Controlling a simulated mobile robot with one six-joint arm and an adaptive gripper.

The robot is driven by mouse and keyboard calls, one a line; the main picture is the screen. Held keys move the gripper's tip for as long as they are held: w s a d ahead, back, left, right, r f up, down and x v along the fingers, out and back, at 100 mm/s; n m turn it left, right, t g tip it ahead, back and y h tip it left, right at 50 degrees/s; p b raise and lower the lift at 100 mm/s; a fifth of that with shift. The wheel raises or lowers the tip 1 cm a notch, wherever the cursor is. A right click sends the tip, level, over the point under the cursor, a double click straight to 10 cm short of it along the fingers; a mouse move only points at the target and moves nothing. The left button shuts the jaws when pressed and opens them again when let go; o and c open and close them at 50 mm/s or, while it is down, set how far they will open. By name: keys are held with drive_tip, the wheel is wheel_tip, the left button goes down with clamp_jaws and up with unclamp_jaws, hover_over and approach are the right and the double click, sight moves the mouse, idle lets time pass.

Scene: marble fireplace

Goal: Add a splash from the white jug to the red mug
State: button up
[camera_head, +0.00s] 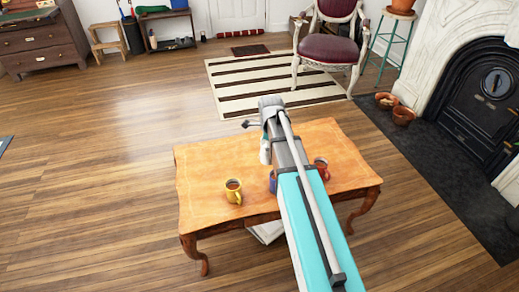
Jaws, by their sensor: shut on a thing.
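My arm reaches over the wooden table (205,165) from the front. My gripper (264,137) is at its far end, above the table and mostly hidden behind the wrist. It is shut on the white jug (265,153), of which only a small white part shows left of the arm. The jug's tilt and contents cannot be made out. The red mug (321,168) stands on the table just right of the arm, partly covered by it. My gripper is to the left of the red mug and farther back.
A yellow mug (233,190) with dark contents stands on the table's front left. A blue thing (273,184), probably a mug, is mostly hidden by my arm. The table's left part and back right are clear. A red chair (328,45) stands behind.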

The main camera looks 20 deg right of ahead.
drive_tip(key=s+d+n, duration=0.3)
drive_tip(key=d+n, duration=0.1)
drive_tip(key=d, duration=1)
drive_tip(key=s+d+n, duration=0.4)
drive_tip(key=d, duration=1.1)
drive_tip(key=shift+n, duration=0.3)
drive_tip(key=f+g+h+b, duration=0.1)
drive_tip(key=f+h+b, duration=0.1)
drive_tip(key=b, duration=0.1)
drive_tip(key=f+g+h+b, duration=0.2)
drive_tip(key=h+b, duration=0.1)
drive_tip(key=shift+w+a+h+b, duration=0.2)
drive_tip(key=shift+h+b, duration=0.1)
drive_tip(key=shift+b, duration=0.1)
drive_tip(key=shift+w+a+f+g+h+b, duration=0.1)
drive_tip(key=shift+a+f+g+h+b, duration=0.05)
drive_tip(key=shift+f+b, duration=0.45)
drive_tip(key=shift+w+a+f+g+h+b, duration=0.15)
drive_tip(key=shift+f+b, duration=0.2)
drive_tip(key=shift+b, duration=0.4)
idle(1.1)
drive_tip(key=shift+a+h+b, duration=0.1)
drive_tip(key=shift+h+b, duration=0.2)
idle(1.0)
